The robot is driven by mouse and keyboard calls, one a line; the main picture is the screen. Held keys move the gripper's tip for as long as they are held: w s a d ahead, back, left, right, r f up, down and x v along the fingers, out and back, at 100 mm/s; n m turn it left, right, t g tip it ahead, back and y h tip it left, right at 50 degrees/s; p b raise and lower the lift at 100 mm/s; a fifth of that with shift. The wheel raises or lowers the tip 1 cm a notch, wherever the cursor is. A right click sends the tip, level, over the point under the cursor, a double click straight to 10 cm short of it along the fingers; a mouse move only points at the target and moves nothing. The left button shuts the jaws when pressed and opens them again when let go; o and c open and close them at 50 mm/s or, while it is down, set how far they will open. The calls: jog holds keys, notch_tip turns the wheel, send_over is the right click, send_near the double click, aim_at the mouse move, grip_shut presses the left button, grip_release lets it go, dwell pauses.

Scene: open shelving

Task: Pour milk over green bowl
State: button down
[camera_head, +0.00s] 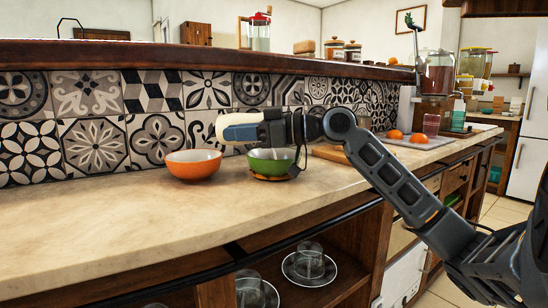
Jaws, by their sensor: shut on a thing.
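A white and blue milk container (238,127) lies on its side in the air, roughly level. My gripper (272,127) is shut on its right end, reaching in from the right. The green bowl (268,166) stands upright on the counter, below the gripper and the container's right part. The container's left end reaches out past the bowl's left rim. No stream of milk is visible, and the inside of the bowl is mostly hidden.
An orange bowl (193,164) stands on the counter (120,215) just left of the green bowl. A tiled wall (95,135) rises behind. A wooden board (330,154) and a tray with oranges (396,135) lie to the right. The front left counter is clear.

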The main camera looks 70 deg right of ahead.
jog(key=shift+s+f+t+b, duration=0.15)
jog(key=shift+f+t+b, duration=0.2)
jog(key=shift+b, duration=0.5)
jog(key=shift+r+t+b, duration=0.6)
jog(key=shift+r+t, duration=0.05)
jog(key=shift+r, duration=0.3)
